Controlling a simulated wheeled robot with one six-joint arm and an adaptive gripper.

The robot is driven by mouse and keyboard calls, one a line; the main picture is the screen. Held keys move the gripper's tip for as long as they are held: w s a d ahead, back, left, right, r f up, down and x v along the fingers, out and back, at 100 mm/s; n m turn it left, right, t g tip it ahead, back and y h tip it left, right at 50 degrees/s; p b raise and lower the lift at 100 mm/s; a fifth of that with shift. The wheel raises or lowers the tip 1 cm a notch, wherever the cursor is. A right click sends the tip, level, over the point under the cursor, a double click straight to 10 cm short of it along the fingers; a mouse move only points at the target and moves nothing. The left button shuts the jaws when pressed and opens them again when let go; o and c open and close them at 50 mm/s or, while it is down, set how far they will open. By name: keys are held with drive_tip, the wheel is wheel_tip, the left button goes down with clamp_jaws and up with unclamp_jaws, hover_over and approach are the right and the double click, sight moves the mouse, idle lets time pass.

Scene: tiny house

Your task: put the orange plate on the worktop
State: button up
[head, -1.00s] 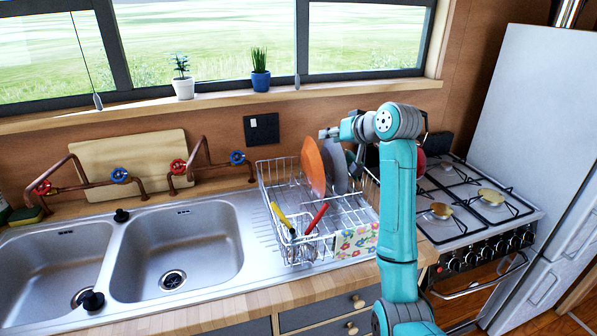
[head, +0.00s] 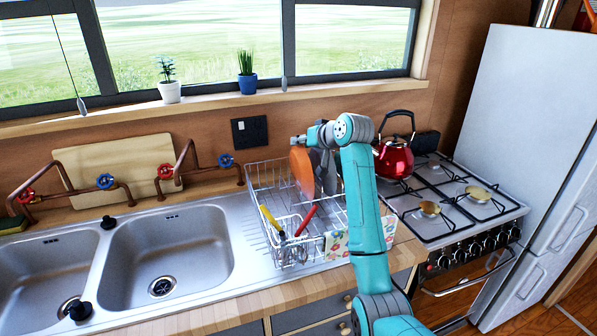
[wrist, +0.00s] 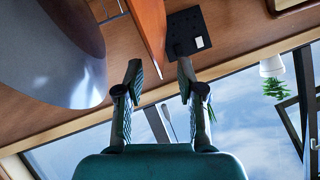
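The orange plate (head: 301,172) stands on edge in the wire dish rack (head: 262,198), with a grey plate (head: 325,172) just to its right. My gripper (head: 298,142) is at the top of the orange plate. In the wrist view my gripper (wrist: 160,66) is open, with its fingers apart. The orange plate (wrist: 149,28) shows edge-on, its near rim reaching between the fingertips; I cannot tell whether either finger touches it. The grey plate (wrist: 62,50) is beside the left finger. The wooden worktop (head: 220,312) runs in front of the sink.
The rack also holds a yellow-handled utensil (head: 270,219), a red-handled one (head: 307,219) and a flowered cloth (head: 338,243). A double sink (head: 165,255) lies left. A red kettle (head: 394,160) stands on the stove (head: 450,200) at right. The front worktop strip is clear but narrow.

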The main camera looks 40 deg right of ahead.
drive_tip(key=shift+c, duration=0.2)
clamp_jaws()
